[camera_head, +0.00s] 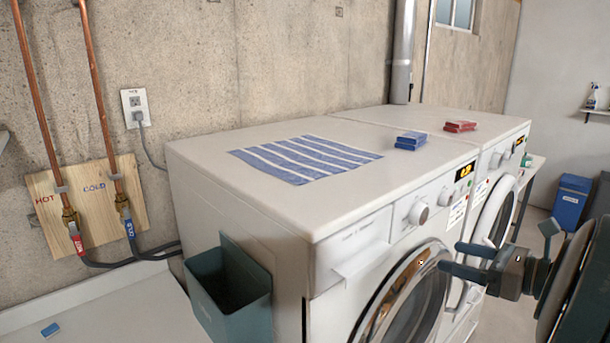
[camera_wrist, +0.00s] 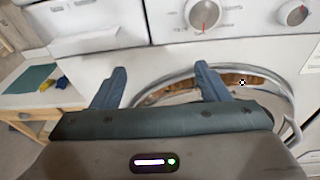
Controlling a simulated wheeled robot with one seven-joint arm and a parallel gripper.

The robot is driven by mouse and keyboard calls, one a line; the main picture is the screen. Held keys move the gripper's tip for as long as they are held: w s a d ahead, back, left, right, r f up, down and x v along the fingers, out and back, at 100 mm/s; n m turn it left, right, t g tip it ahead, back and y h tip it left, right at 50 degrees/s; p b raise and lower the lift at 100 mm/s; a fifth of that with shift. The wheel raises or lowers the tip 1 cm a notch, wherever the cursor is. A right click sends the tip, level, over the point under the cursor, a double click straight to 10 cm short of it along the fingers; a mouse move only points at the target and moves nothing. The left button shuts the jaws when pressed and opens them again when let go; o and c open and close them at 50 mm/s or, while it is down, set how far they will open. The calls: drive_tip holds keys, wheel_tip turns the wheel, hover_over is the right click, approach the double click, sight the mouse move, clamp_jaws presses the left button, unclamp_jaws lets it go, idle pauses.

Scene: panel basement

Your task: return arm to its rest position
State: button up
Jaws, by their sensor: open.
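My gripper (camera_head: 463,259) is in front of the near washing machine (camera_head: 338,240), beside its round door (camera_head: 405,295). Its two fingers are spread apart with nothing between them. In the wrist view my gripper (camera_wrist: 158,85) also shows open, with the washer's control knob (camera_wrist: 203,14) above it and the door ring (camera_wrist: 285,95) behind its right finger. I cannot tell whether a finger touches the door. My arm shows at the right edge of the head view.
A teal bin (camera_head: 230,290) hangs on the near machine's left side. A blue bin (camera_head: 570,202) stands at the back right.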

drive_tip(key=s+a+f+n+g, duration=0.1)
drive_tip(key=a+f+n+g, duration=0.15)
drive_tip(key=a, duration=0.25)
drive_tip(key=s+a+f+n+g, duration=0.1)
drive_tip(key=s+a+n+g, duration=0.15)
drive_tip(key=a+n, duration=0.2)
drive_tip(key=s+a+f+n+g+h, duration=0.1)
drive_tip(key=s+a+f+n+h, duration=0.2)
drive_tip(key=n, duration=0.7)
drive_tip(key=s+a+f+n+g+h, duration=0.2)
drive_tip(key=s+a+f+n+h, duration=0.2)
drive_tip(key=s+n+h, duration=0.3)
drive_tip(key=n, duration=0.4)
drive_tip(key=shift+s+a+f+n+h, duration=0.3)
drive_tip(key=shift+f+h, duration=0.05)
drive_tip(key=shift+h, duration=0.05)
